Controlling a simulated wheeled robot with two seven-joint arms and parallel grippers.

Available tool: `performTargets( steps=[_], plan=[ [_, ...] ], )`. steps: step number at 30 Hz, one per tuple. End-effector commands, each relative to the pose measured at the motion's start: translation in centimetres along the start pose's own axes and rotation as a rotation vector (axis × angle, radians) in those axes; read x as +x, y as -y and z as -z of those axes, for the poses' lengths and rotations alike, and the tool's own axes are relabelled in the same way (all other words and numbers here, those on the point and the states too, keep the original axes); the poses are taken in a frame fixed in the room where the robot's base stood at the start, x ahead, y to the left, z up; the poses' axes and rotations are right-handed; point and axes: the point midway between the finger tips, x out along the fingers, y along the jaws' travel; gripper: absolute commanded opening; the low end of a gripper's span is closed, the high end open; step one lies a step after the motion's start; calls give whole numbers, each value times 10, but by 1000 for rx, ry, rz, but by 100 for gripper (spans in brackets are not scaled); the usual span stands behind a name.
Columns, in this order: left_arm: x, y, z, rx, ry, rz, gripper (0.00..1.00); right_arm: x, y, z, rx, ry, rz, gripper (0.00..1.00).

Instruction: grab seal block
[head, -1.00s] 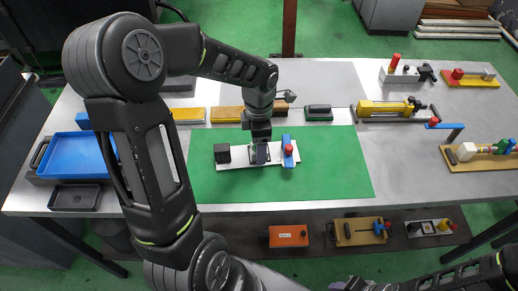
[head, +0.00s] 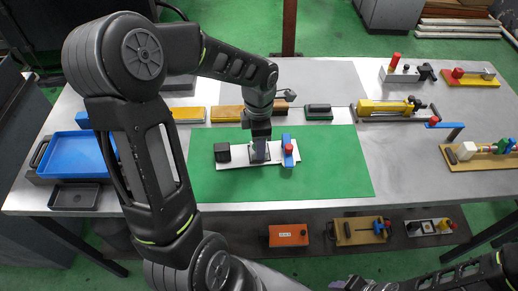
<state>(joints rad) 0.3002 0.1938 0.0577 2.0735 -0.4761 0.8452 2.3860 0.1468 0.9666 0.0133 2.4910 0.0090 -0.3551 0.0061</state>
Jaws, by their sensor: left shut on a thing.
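The hydraulic fixture is a white plate (head: 236,162) on the green mat. A black block (head: 222,153) stands at its left end, and a blue bar (head: 287,158) with a red knob (head: 289,149) crosses its right end. My left gripper (head: 259,155) points down over the plate's middle, between them. It is shut on a small dark block, which I take to be the seal block; the fingers mostly hide it. It is low, at or just above the plate; I cannot tell if it touches. My right arm (head: 430,282) shows at the bottom right edge; its jaws cannot be made out.
A blue tray (head: 77,155) is at the left. Several fixtures line the right side. The mat's right part is clear.

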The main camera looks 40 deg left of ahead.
Motion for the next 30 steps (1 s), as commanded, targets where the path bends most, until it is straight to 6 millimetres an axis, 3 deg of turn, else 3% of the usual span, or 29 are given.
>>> performTargets(
  steps=[7, 17, 23, 30],
  plan=[
    [0, 0, 0, 0, 0, 0, 0, 0, 0, 0, 0, 0, 0, 46],
    [-3, -1, 0, 0, 0, -2, 0, 1, 0, 0, 0, 0, 0, 46],
    [-26, -1, -1, -1, 4, -6, 0, 5, -2, 1, -1, -1, 1, 46],
    [-72, -1, -1, -1, 3, -6, 0, 12, -3, 2, -3, -4, 4, 46]
  ],
)
